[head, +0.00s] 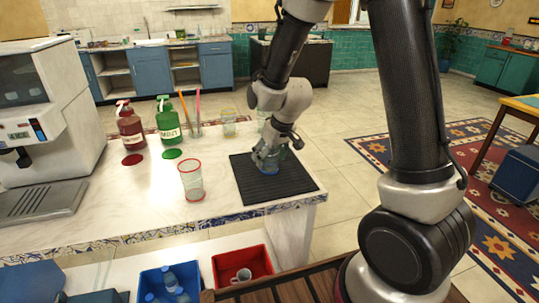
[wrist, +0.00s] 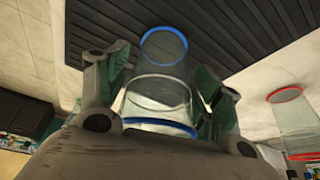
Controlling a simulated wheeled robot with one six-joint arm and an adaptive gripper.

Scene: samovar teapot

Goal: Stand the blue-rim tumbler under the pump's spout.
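The blue-rim tumbler (head: 270,172) is clear glass with blue rings and stands on the black ribbed mat (head: 247,187). My gripper (head: 270,157) is low over the mat and hides most of it. In the wrist view the tumbler (wrist: 160,100) lies between the two fingers of my gripper (wrist: 160,75). The pads are close to its sides; whether they press on it I cannot tell. Two pump bottles, red (head: 131,128) and green (head: 168,122), stand further left on the counter. A red disc (head: 132,159) and a green disc (head: 172,154) lie in front of them.
A red-rim tumbler (head: 192,180) stands just left of the mat. A glass with straws (head: 195,128) and a yellowish tumbler (head: 229,124) stand behind it. A white machine (head: 45,110) fills the counter's left end. Bare counter lies before the discs.

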